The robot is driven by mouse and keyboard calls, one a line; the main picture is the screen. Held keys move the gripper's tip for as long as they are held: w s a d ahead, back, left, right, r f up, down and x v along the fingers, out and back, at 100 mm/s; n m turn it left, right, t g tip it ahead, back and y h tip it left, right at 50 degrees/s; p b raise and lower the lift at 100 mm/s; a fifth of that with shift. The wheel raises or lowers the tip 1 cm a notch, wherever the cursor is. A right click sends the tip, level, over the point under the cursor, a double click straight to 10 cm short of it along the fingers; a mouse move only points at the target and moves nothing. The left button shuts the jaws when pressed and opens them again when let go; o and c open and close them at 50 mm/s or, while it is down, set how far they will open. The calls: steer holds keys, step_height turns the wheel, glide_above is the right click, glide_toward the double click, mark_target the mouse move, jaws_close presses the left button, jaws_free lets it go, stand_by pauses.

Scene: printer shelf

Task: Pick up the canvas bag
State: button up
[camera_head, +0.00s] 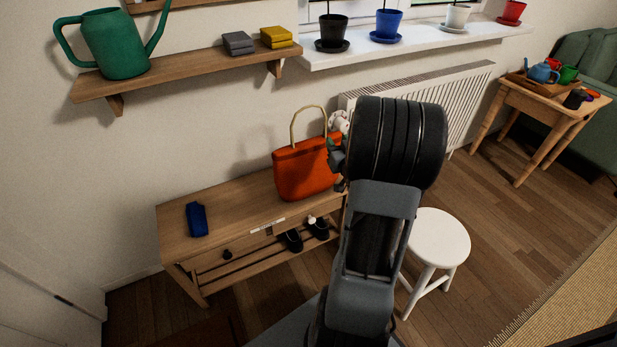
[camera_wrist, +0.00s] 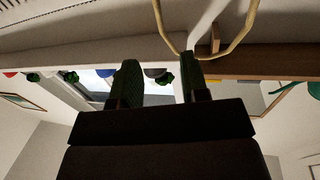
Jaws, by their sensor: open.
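The canvas bag (camera_head: 303,172) is orange-red with a tan loop handle (camera_head: 294,122). It stands upright on the wooden bench in the head view, its right edge partly behind my arm. In the wrist view the tan handle (camera_wrist: 241,36) hangs at the top as a loop, its lowest part close to the right finger. My gripper (camera_wrist: 157,62) is open, with two green-padded fingers apart and nothing seen held between them. I cannot tell whether a finger touches the handle. In the head view my arm hides most of the gripper.
The bench (camera_head: 240,212) also holds a dark blue folded item (camera_head: 197,219); dark shoes (camera_head: 292,240) sit below. A wall shelf (camera_head: 190,72) with a green watering can (camera_head: 115,45) is above. A radiator (camera_head: 465,98) and white stool (camera_head: 440,238) are to the right.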

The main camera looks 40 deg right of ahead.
mark_target(326, 123)
steer(key=b+x, duration=0.1)
steer(key=x, duration=1)
steer(key=shift+w+b, duration=0.2)
steer(key=shift+b, duration=0.2)
jaws_close()
stand_by(1.0)
